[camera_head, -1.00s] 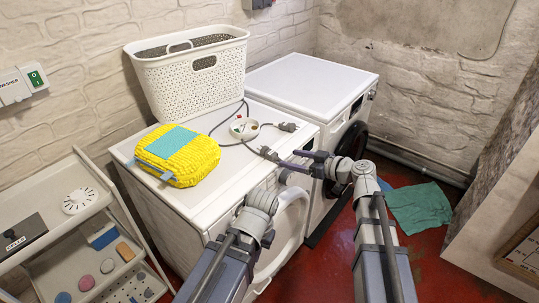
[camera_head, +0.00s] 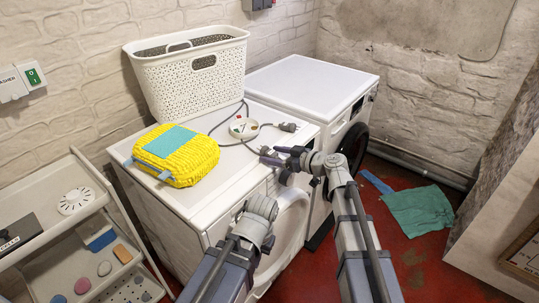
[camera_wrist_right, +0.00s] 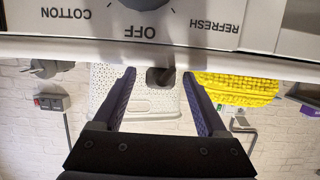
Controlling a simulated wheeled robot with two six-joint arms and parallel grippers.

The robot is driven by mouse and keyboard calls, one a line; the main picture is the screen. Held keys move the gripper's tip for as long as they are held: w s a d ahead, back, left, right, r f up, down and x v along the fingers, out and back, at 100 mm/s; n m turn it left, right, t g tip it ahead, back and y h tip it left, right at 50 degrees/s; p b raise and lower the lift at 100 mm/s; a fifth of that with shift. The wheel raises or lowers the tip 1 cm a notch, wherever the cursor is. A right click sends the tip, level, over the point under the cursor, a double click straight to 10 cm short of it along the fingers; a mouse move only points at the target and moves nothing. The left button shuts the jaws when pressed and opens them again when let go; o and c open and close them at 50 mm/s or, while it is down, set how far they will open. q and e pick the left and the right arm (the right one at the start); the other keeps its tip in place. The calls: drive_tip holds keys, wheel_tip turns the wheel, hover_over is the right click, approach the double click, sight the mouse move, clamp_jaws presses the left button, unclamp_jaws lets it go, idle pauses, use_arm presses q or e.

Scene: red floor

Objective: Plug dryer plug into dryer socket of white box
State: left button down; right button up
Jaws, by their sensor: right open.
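A dark plug (camera_head: 288,127) on a grey cable lies on the white machine top right of the round white cable hub (camera_head: 244,128). A second dark plug (camera_wrist_right: 160,76) shows at the front edge, between the open fingers of my right gripper (camera_wrist_right: 158,80) in the right wrist view. In the head view my right gripper (camera_head: 270,157) is at that edge and partly covers this plug. I cannot tell which plug is the dryer's. A light switch box marked "WASHER" (camera_head: 18,84) is on the left wall; another box (camera_head: 257,4) is cut off at the top.
A yellow bundle (camera_head: 185,158) and a white basket (camera_head: 190,85) stand on the left machine (camera_head: 215,185). A second white machine (camera_head: 305,85) is beside it. A shelf cart (camera_head: 85,225) is at left. A green cloth (camera_head: 418,210) lies on the red floor.

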idle(0.8)
clamp_jaws()
idle(0.5)
drive_tip(key=shift+s+d, duration=0.1)
drive_tip(key=shift+d, duration=0.05)
idle(0.4)
drive_tip(key=shift+s+d+f, duration=0.3)
drive_tip(key=shift+s+d, duration=0.3)
drive_tip(key=shift+d, duration=0.05)
drive_tip(key=shift+s+d, duration=0.5)
drive_tip(key=shift+d, duration=0.2)
drive_tip(key=shift+s+d+f+b, duration=0.15)
drive_tip(key=shift+s+d+b, duration=0.3)
drive_tip(key=shift+s+d, duration=0.4)
drive_tip(key=shift+w+d, duration=0.1)
drive_tip(key=shift+w, duration=0.1)
